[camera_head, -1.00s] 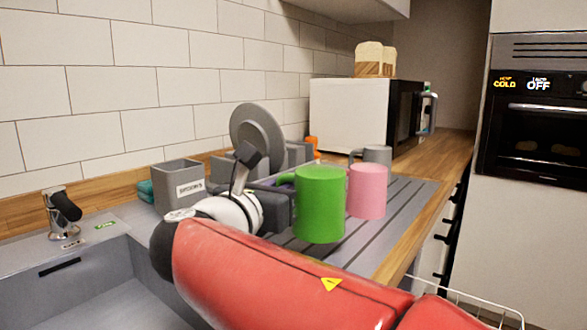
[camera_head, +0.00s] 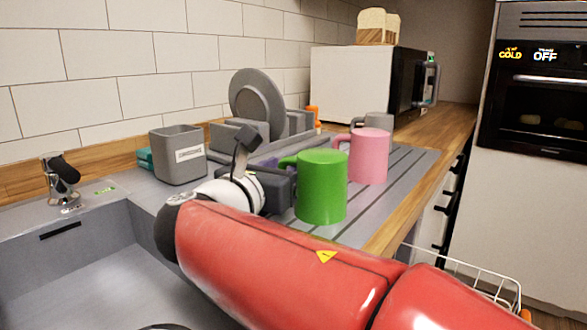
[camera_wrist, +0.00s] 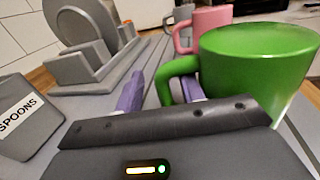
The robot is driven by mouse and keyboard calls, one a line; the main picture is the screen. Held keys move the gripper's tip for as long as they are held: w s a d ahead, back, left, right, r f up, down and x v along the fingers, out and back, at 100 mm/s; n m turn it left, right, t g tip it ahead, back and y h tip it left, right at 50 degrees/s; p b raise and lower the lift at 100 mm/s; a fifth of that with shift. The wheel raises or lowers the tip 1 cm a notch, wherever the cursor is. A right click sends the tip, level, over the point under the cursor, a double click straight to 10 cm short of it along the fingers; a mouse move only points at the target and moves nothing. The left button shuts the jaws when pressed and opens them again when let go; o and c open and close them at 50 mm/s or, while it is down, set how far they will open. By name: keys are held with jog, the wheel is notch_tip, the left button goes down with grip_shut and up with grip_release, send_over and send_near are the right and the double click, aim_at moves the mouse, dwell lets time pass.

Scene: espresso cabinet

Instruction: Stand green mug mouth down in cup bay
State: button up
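The green mug (camera_head: 321,190) appears to stand on the grooved grey drainboard (camera_head: 410,165), its axis vertical and its handle pointing left. My gripper (camera_head: 268,165) is at the handle side. In the wrist view, its two purple fingers (camera_wrist: 160,92) are apart; the green mug's handle (camera_wrist: 166,85) is by the right finger, which it partly hides, and I see no clear grip. A pink mug (camera_head: 368,157) stands just behind the green one. I cannot make out a marked cup bay.
A grey spoons holder (camera_head: 178,158) and a plate rack with a grey plate (camera_head: 256,100) stand left of my gripper. A grey mug (camera_head: 378,121) is behind the pink one. A microwave (camera_head: 350,85) stands farther back. The sink (camera_head: 90,280) is at front left.

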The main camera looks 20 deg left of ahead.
jog(key=shift+f, duration=0.1)
jog(key=shift+s+a+b, duration=0.15)
jog(key=shift+s, duration=1.8)
jog(key=shift+s+a+b, duration=0.15)
jog(key=shift+s, duration=1.8)
